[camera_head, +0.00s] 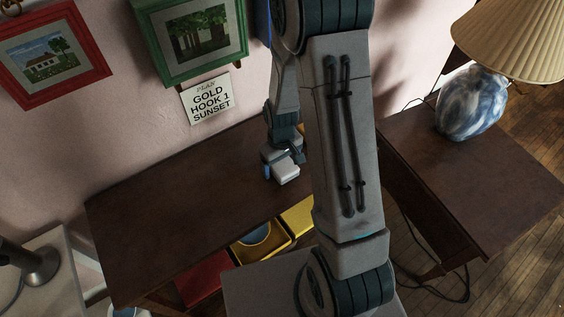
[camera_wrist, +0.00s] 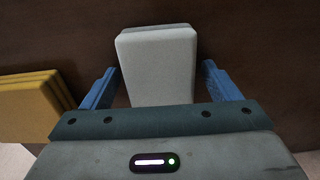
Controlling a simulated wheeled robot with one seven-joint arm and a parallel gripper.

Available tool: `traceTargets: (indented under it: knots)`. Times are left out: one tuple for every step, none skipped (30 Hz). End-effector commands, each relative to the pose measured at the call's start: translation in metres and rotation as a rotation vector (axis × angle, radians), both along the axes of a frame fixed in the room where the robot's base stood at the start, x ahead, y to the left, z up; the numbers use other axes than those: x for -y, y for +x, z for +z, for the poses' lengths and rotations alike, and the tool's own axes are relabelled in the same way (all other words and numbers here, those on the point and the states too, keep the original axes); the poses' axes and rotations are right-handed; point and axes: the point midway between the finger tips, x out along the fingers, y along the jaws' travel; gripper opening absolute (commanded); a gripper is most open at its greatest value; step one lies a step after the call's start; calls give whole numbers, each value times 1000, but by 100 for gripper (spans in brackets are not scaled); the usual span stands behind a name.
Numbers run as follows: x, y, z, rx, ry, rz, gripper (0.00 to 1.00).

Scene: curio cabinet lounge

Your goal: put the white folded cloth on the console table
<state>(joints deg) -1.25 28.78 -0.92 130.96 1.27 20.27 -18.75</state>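The white folded cloth (camera_wrist: 158,60) lies on the dark brown console table in the wrist view. It also shows in the head view (camera_head: 286,173), on the table top (camera_head: 190,200) near its right part. My gripper (camera_wrist: 160,70) is over the cloth, with one blue finger on each side. A narrow gap shows between each finger and the cloth, so the gripper is open around it. The cloth's near end is hidden behind the gripper body. In the head view my arm hides part of the table.
A yellow tray (camera_head: 272,244) and a red one (camera_head: 203,279) sit below the table's front edge. A blue-and-white lamp (camera_head: 472,103) stands on a side table (camera_head: 440,190) at right. Framed pictures and a sign (camera_head: 209,100) hang behind. The table's left part is clear.

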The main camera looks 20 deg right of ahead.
Motion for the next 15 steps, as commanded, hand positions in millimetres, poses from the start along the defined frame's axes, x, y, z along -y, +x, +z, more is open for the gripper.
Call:
traceTargets:
  knots:
    - [0,0,1,0,0,0,83]
    - [0,0,2,0,0,0,83]
    - [0,0,3,0,0,0,83]
    - [0,0,5,0,0,0,83]
    - [0,1,7,2,0,0,83]
    - [0,1,11,4,0,-1,83]
    - [0,1,15,5,1,-1,83]
    - [0,1,19,4,0,-1,83]
    - [0,2,26,6,0,-1,83]
    - [0,1,31,6,0,-1,83]
    - [0,1,36,6,0,-1,83]
    - [0,1,44,6,0,-1,83]
    - [0,2,51,7,0,-1,83]
    - [0,1,57,6,0,0,83]
    - [0,1,64,7,0,0,83]
